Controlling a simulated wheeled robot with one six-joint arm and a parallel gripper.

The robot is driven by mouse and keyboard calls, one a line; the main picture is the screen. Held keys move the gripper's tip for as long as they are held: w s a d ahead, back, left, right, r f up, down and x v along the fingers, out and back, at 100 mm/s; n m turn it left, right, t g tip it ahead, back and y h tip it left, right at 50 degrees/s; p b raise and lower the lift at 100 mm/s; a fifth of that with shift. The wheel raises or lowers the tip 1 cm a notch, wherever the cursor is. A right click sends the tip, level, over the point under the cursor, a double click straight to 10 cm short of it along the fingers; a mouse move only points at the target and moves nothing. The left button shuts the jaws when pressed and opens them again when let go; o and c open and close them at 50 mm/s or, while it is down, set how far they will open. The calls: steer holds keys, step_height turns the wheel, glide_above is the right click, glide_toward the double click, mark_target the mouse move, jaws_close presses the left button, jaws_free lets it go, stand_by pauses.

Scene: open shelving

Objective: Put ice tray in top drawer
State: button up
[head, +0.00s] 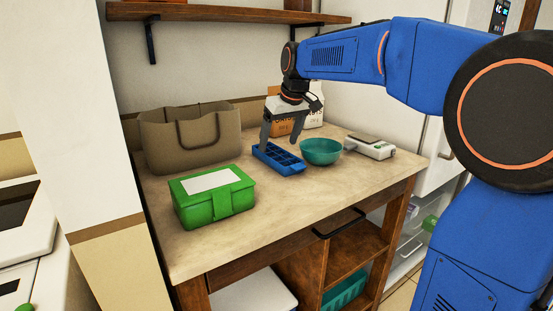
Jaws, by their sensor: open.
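The blue ice tray (279,160), with open compartments, lies on the counter between a green box and a teal bowl. My gripper (278,146) points down over the tray, with its two grey fingers apart. One finger is at the tray's left part and the other near its far right edge. I cannot tell whether the fingers touch the tray. A freezer or fridge (407,245) stands at the right, its lower part open and showing clear drawers, partly hidden by my blue arm. I cannot tell which drawer is the top one.
On the wooden counter (285,215) stand a green lidded box (212,195), a beige bag (190,138), a teal bowl (321,151), a white scale (370,147) and a paper bag (312,121). A shelf (215,13) hangs above. The counter's front is clear.

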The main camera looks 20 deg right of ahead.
mark_target(276, 153)
steer(key=shift+x, duration=2.6)
steer(key=shift+s, duration=0.2)
steer(key=c, duration=1.5)
